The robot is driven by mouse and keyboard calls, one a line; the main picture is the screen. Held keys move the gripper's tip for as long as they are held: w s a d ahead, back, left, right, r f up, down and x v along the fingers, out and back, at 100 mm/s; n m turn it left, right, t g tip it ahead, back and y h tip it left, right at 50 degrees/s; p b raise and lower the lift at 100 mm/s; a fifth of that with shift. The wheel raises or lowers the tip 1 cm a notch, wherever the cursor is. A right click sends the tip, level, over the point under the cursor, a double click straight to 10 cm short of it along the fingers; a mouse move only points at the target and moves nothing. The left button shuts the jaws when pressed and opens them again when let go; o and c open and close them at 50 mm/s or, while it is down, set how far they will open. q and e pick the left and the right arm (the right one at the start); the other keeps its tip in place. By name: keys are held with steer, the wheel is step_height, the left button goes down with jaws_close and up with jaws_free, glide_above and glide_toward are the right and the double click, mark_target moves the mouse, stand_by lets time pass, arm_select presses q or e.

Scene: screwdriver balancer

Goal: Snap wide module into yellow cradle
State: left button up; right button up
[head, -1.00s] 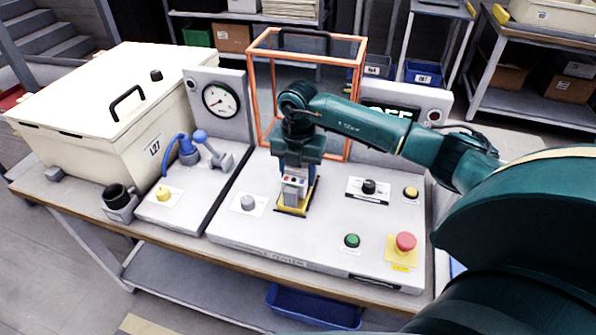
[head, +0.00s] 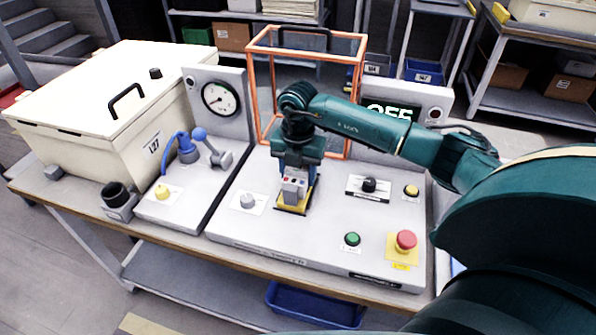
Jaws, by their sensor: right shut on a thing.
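The wide module (head: 293,188) is a small grey block with coloured dots on its front face. My right gripper (head: 297,172) points straight down and is shut on it. The module stands upright at the yellow cradle (head: 291,210), whose yellow edges show at its front and right side. I cannot tell whether the module is fully seated, since the gripper and module hide the inside of the cradle. My left gripper is not in view.
An orange-framed clear guard (head: 356,98) stands behind the arm. On the grey panel (head: 300,233) are a grey knob (head: 248,201), a black dial (head: 369,185), a green button (head: 352,239) and a red stop button (head: 405,240). A cream bin (head: 75,130) stands left.

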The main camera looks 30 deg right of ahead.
stand_by(0.3)
steer(key=o, duration=1.1)
steer(key=shift+o, duration=0.2)
step_height(320, 180, up, 13)
steer(key=b, duration=0.1)
steer(key=shift+r, duration=0.15)
